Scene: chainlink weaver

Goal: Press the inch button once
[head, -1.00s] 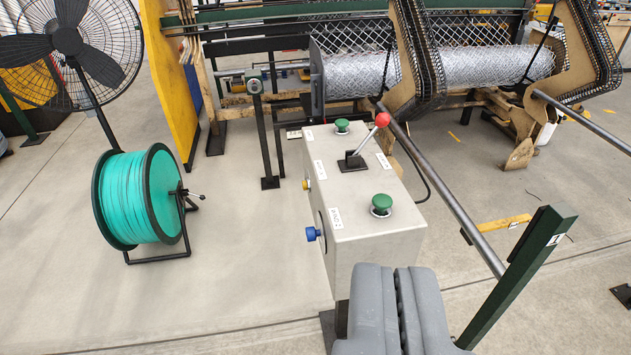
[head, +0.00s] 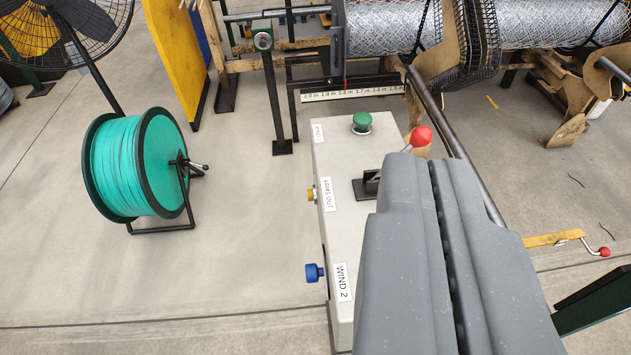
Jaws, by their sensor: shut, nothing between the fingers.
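A grey control box (head: 335,240) stands below and left of my gripper (head: 427,170). My gripper is shut and empty, its fingertips over the box's right part. A green mushroom button (head: 362,123) is on the far end of the top. A lever with a red knob (head: 421,136) shows just beyond my fingertips. A yellow button (head: 312,195) and a blue button (head: 315,273) are on the left side. Labels read "ARMS OUT" (head: 328,194) and "WIND 2" (head: 342,282). No label reading inch is legible. The near green button is hidden behind my gripper.
A reel of teal wire (head: 130,165) and a black fan (head: 65,25) stand on the left. A mesh roll (head: 390,28) lies in the machine behind the box. A dark green post (head: 595,300) is at lower right. The floor between reel and box is clear.

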